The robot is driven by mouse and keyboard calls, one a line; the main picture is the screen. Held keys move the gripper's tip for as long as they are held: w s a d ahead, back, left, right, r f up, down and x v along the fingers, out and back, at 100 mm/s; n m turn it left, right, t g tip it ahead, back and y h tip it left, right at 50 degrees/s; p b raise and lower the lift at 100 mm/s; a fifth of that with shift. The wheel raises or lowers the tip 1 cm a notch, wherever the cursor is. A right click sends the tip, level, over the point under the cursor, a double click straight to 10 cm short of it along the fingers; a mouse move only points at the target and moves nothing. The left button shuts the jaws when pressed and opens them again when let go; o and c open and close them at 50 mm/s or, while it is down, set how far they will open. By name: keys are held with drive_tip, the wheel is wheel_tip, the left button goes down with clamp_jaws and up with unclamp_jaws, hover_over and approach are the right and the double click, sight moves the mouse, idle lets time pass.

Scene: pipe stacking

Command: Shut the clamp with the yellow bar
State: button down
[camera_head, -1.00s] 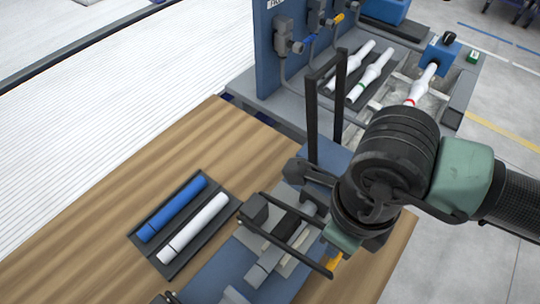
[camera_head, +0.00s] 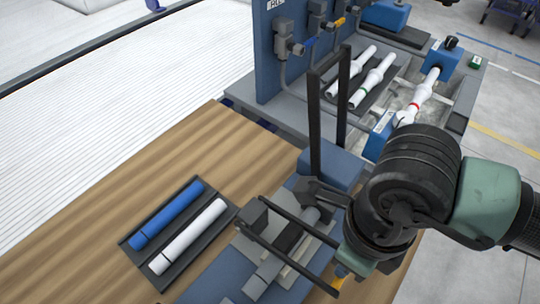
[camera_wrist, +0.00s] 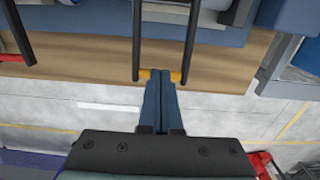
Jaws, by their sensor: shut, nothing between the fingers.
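The clamp (camera_head: 283,262) with the yellow bar (camera_head: 338,284) is on the blue fixture at the lower middle of the head view. Its two dark arms reach out low to the right, with the yellow bar at their end. In the wrist view the two dark arms (camera_wrist: 137,40) come down from the top, and the yellow bar (camera_wrist: 145,74) spans their ends. My gripper (camera_wrist: 160,74) is shut and empty. Its fingertips overlap the middle of the yellow bar in the picture; I cannot tell whether they touch it. My wrist hides the fingertips in the head view.
A second dark clamp frame (camera_head: 313,120) stands upright behind. A dark tray (camera_head: 128,245) with a blue pipe (camera_head: 167,215) and a white pipe (camera_head: 188,236) lies on the wooden table (camera_head: 130,190). A blue panel (camera_head: 270,75) and more pipes (camera_head: 373,80) stand at the back.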

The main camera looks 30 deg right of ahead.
idle(0.3)
wheel_tip(320, 180, up, 7)
drive_tip(key=p, duration=0.3)
drive_tip(key=shift+p, duration=0.3)
drive_tip(key=shift+f, duration=0.1)
idle(0.3)
